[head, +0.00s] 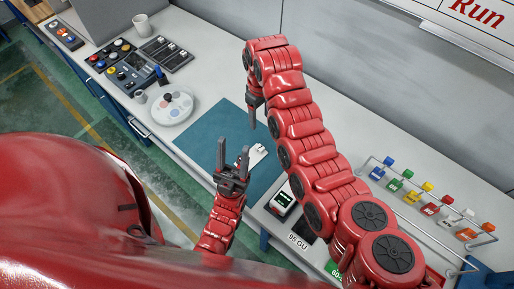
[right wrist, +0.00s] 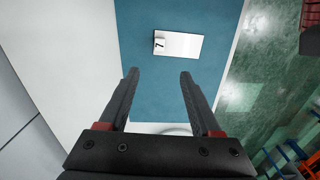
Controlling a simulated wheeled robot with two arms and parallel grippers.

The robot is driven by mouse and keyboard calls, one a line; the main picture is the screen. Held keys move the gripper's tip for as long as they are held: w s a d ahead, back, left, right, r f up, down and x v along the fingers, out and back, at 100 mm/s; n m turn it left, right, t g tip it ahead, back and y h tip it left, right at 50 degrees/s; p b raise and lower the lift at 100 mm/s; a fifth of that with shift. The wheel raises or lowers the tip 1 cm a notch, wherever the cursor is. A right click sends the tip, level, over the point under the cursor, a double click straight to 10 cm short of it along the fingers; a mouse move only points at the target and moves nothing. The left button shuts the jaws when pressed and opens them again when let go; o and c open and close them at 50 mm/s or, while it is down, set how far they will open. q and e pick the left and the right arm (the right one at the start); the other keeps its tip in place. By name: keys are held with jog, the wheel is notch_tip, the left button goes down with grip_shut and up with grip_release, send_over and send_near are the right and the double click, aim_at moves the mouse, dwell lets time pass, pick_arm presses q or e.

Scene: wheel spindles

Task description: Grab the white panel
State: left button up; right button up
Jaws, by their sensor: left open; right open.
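The white panel (right wrist: 184,46) lies flat on the blue-green mat (right wrist: 140,70) in the right wrist view, with a small raised block bearing a dark mark at its left end. In the head view the panel (head: 257,155) shows just right of my left gripper (head: 233,148), whose finger hides part of it. My left gripper is open and empty, pointing up in the picture. My right gripper (right wrist: 159,75) is open and empty above the mat, with the panel ahead of its fingertips. In the head view it hangs at the mat's far edge, its fingers partly hidden.
A round white palette (head: 173,108), a mug (head: 142,24) and dark trays of parts (head: 118,57) stand on the left of the table. A device with a screen (head: 284,202) stands near the front edge. A wire rack with coloured items (head: 426,192) is at right.

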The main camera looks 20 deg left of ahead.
notch_tip(320, 180, down, 7)
jog(key=b, duration=0.6)
send_over(260, 147)
jog(key=f, duration=0.4)
jog(key=shift+s, duration=0.2)
jog(key=shift+s+f, duration=0.15)
jog(key=shift+f, duration=0.4)
jog(key=f, duration=0.3)
jog(key=f+b, duration=0.1)
jog(key=shift+w+f, duration=0.35)
jog(key=shift+c, duration=0.6)
grip_shut()
